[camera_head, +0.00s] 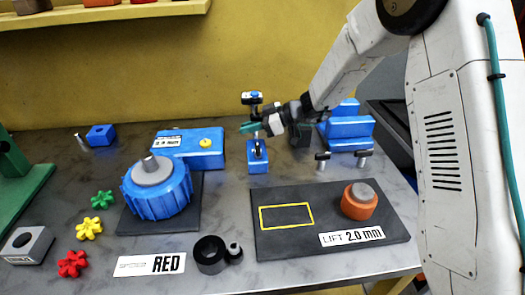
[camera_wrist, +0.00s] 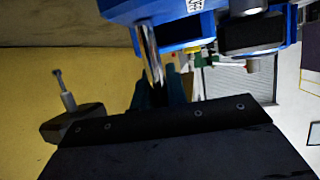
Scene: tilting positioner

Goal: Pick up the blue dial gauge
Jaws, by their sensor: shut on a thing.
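The blue dial gauge (camera_head: 257,158) has a blue base, a thin upright post and a small blue and dark head on top. It stands near the middle of the bench in the head view. My gripper (camera_head: 250,127) reaches in from the right, its teal fingers shut on the post between base and head. In the wrist view my gripper's teal fingers (camera_wrist: 160,93) are around a silver post, partly hidden by the dark gripper body. I cannot tell whether the base touches the bench.
A blue block with a label (camera_head: 205,150) stands close left of the gauge. A blue ribbed drum (camera_head: 157,190) stands on a dark plate. A dark board (camera_head: 285,243) with a yellow outline and an orange knob (camera_head: 359,202) lies in front. A blue stepped block (camera_head: 346,130) is behind right.

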